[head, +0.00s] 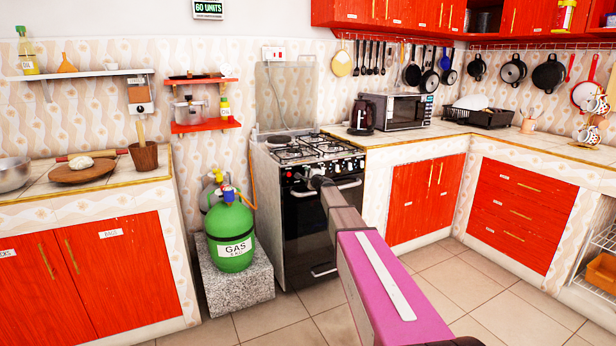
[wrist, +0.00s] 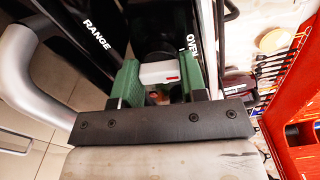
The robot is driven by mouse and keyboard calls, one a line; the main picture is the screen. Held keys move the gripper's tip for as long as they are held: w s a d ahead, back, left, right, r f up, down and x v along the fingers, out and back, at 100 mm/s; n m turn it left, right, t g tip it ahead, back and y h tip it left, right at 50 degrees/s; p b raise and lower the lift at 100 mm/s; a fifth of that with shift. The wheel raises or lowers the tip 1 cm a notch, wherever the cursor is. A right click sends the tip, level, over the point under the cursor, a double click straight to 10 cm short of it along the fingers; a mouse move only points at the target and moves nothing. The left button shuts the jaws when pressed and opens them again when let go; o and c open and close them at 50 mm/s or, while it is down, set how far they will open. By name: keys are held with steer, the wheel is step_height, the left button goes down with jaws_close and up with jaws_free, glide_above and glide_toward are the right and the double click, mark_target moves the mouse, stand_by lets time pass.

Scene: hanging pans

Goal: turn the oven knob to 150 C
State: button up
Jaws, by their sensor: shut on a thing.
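The black oven (head: 310,228) stands in the middle of the head view, with a row of knobs along its front panel. In the wrist view, the green fingers of my gripper (wrist: 159,78) are shut on a pale oven knob (wrist: 158,72), one finger on each side. A short red mark shows on the knob's right part. Temperature marks around the knob cannot be read.
The oven door handle (head: 349,184) runs just below the panel. A green gas bottle (head: 231,238) stands on a stone block left of the oven. Red cabinets (head: 427,199) are to the right. The tiled floor (head: 483,277) in front of them is clear.

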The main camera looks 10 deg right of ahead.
steer(key=m, duration=1.1)
steer(key=shift+f, duration=0.15)
steer(key=shift+m, duration=0.4)
steer(key=o, duration=0.9)
steer(key=v, duration=1.1)
steer(key=shift+a, duration=0.1)
